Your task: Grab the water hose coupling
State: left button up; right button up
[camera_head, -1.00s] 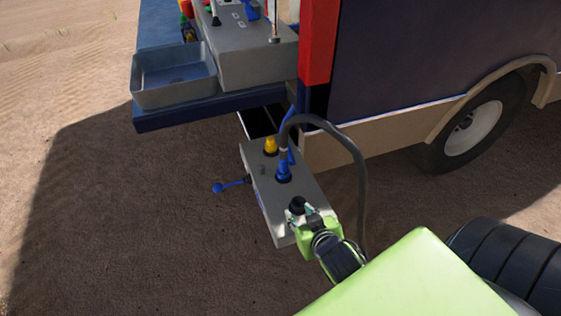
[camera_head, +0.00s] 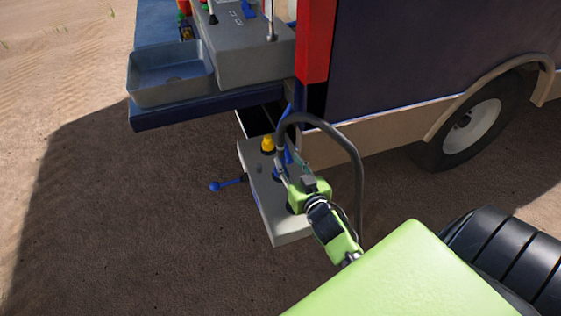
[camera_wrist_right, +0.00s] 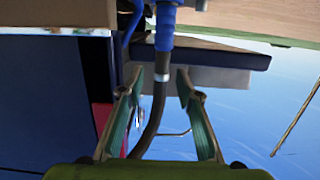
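The blue water hose coupling (camera_wrist_right: 165,28) sits at the end of a dark hose (camera_head: 356,165), which arches over the grey box (camera_head: 280,226). In the head view the coupling (camera_head: 277,174) is partly hidden by my right gripper (camera_head: 291,166). In the right wrist view my right gripper (camera_wrist_right: 159,77) is open, with one green finger on each side of the hose. The coupling shows just past the fingertips. The fingers look clear of the hose; how deep it sits between them I cannot tell. My left gripper is not in view.
A yellow fitting (camera_head: 268,144) stands on the box behind the coupling. A blue lever (camera_head: 228,184) sticks out left of the box. A vehicle with a wheel (camera_head: 472,130) and a counter with a grey sink (camera_head: 168,76) are behind. Sandy ground lies open at left.

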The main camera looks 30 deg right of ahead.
aim_at(282, 150)
jog(key=x, duration=0.3)
jog(key=r+x, duration=0.1)
jog(key=x, duration=0.1)
jog(key=shift+w+a+p, duration=0.1)
jog(key=shift+w+p, duration=0.25)
jog(key=shift+w+f, duration=0.15)
jog(key=shift+w, duration=0.35)
grip_shut()
